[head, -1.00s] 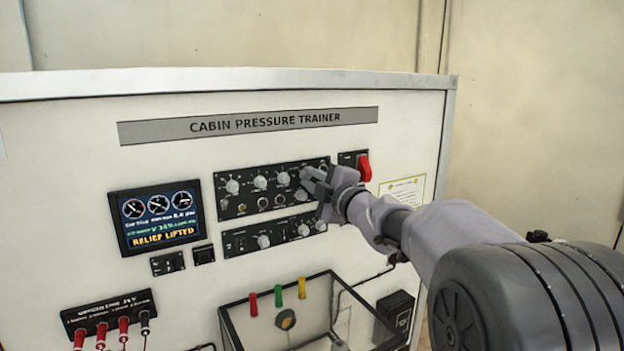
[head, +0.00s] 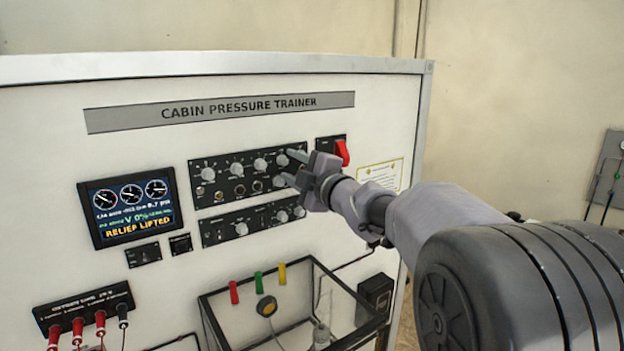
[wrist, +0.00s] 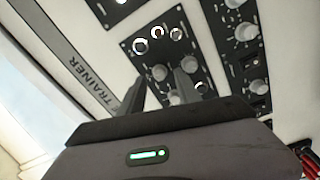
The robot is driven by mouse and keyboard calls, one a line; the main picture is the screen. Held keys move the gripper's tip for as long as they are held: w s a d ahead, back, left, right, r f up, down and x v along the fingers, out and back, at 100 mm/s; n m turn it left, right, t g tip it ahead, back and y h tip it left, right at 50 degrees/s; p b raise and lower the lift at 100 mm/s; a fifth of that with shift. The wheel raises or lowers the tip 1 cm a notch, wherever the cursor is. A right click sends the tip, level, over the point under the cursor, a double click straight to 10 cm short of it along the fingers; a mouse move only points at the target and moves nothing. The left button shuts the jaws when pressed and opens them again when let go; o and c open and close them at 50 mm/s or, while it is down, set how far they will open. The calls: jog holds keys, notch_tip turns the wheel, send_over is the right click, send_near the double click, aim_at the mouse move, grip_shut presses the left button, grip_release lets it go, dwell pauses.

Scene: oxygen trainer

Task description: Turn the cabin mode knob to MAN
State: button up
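The white trainer board (head: 60,130) carries an upper black knob panel (head: 222,187) with a row of pale round knobs. Its rightmost large knob (head: 282,160) is beside my fingertips. A lower black panel (head: 262,221) has more knobs, including a left one (head: 241,228) and two at the right. The labels are too small to read, so I cannot tell which is the cabin mode knob or its setting. My gripper (head: 288,167) is open and empty, fingers apart at the upper panel's right end; contact is unclear. In the wrist view my gripper (wrist: 160,88) also shows a gap between its fingers.
A red lever (head: 343,152) sits just above and right of my gripper. A display (head: 131,208) reading "RELIEF LIFTED" is at left. Below are a clear-sided box (head: 210,318) with coloured clips, and red plugs (head: 77,328) at lower left.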

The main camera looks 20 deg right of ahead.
jog(key=b+v, duration=0.1)
jog(key=v, duration=1.5)
jog(key=shift+b, duration=0.35)
jog(key=s+f+m+g+h, duration=0.5)
jog(key=s+f+m+h, duration=0.5)
jog(key=m, duration=0.8)
jog(key=s+a+f+m+g+y, duration=0.4)
jog(key=s+a+f+y, duration=0.35)
jog(key=s, duration=0.55)
jog(key=s+a+f+g+b, duration=0.1)
jog(key=s+f+b, duration=0.1)
jog(key=f+b, duration=1)
jog(key=s+a+f+g+h+b, duration=0.1)
jog(key=s+a+f+b, duration=0.1)
jog(key=f+b, duration=1)
notch_tip(320, 180, down, 6)
jog(key=shift+r+g, duration=0.1)
jog(key=shift+g, duration=0.2)
